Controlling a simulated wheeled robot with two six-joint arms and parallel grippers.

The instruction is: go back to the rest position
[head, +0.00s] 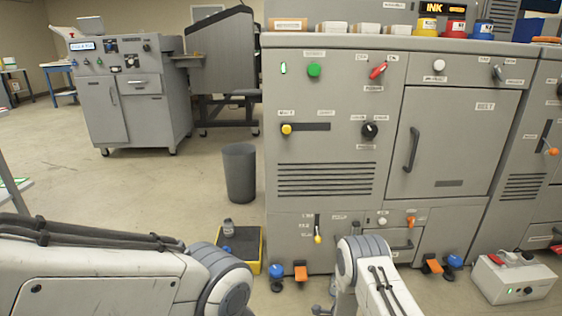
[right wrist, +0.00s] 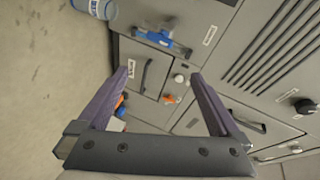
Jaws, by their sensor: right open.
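My right gripper (right wrist: 162,72) shows in the right wrist view with its two purple fingers spread wide and nothing between them. Beyond the fingers is the grey front of a machine, with a blue handle (right wrist: 160,40) and an orange knob (right wrist: 171,99). In the head view, my right arm stands low in front of the large grey machine (head: 325,235). My left arm comes in at the lower left, but its gripper is out of the picture.
A yellow-edged tray (head: 261,262) with a bottle (head: 228,225) lies on the floor between my arms. A dark bin (head: 240,172) stands behind it. A small grey box (head: 512,280) is on the floor at right.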

